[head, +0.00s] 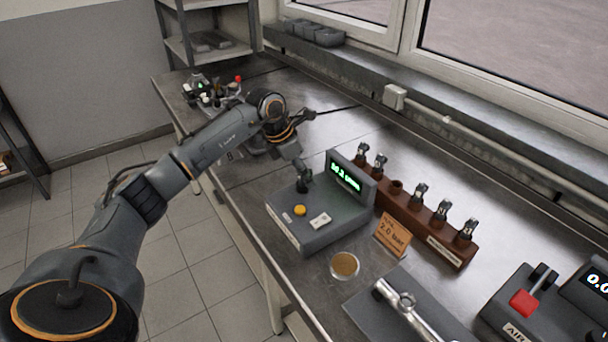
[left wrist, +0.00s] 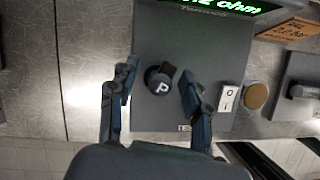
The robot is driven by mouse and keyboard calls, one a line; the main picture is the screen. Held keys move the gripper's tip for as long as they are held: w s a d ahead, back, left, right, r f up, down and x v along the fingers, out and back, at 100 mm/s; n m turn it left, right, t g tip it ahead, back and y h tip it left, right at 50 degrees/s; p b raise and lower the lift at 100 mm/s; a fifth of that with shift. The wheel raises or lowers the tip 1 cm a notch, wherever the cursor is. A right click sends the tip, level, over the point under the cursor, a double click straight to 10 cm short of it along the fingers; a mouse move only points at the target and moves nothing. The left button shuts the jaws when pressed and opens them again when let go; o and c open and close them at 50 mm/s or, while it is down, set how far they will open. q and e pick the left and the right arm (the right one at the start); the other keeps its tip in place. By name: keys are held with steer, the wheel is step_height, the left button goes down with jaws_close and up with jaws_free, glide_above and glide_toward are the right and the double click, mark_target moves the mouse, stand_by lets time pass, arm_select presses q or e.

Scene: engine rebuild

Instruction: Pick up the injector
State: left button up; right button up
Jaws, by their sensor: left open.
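An injector with a dark round top marked "P" (left wrist: 161,84) stands upright on the grey tester (head: 335,226). In the head view the injector (head: 304,185) is small and dark, just behind the yellow button. My left gripper (left wrist: 157,78) is open, with one finger on each side of the injector's top and gaps showing between. In the head view my left gripper (head: 301,170) points down over the tester, and its fingertips are hard to make out. The tester also shows in the left wrist view (left wrist: 155,40). My right gripper is not in view.
A brown wooden rack (head: 396,208) holds several injectors and has an empty hole. An orange sign (head: 392,236), a gold-topped round dish (head: 344,265) and a grey fixture (head: 400,303) stand near the tester. A red-button box (head: 523,303) is at the right. Clutter (head: 210,92) lies at the far end.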

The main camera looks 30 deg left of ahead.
arm_select(q)
jaws_close()
steer(key=shift+r, duration=0.1)
